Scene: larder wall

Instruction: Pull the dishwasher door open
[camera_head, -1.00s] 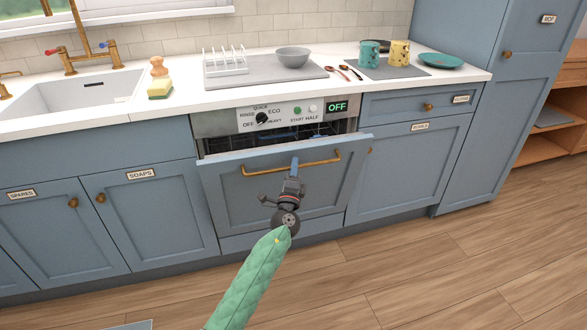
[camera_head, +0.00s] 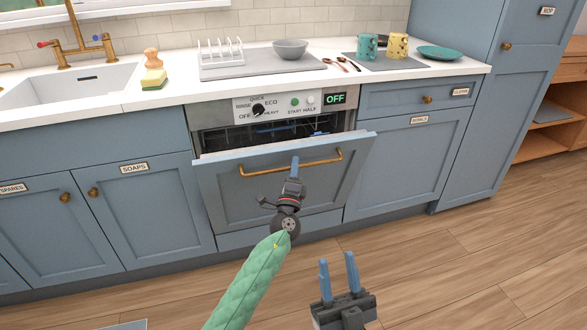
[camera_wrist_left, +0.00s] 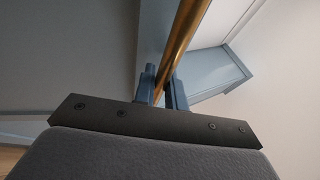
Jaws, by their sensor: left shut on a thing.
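The dishwasher door (camera_head: 235,199) is a blue panel below the control panel (camera_head: 283,107). It is tilted outward at the top, with a dark gap above it where part of the rack shows. A brass bar handle (camera_head: 258,173) runs across its upper part. My left gripper (camera_head: 294,163) is shut on the handle near its middle. In the left wrist view the brass handle (camera_wrist_left: 184,40) passes between the blue fingers (camera_wrist_left: 162,88). My right gripper (camera_head: 338,277) is open and empty, low in the head view, in front of the floor and apart from the door.
Blue cupboards flank the dishwasher, labelled soaps (camera_head: 134,168) on the left and bowls (camera_head: 419,120) on the right. The counter above holds a dish rack (camera_head: 222,62), bowl, mugs (camera_head: 397,46) and plate. The wooden floor (camera_head: 450,260) in front is clear.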

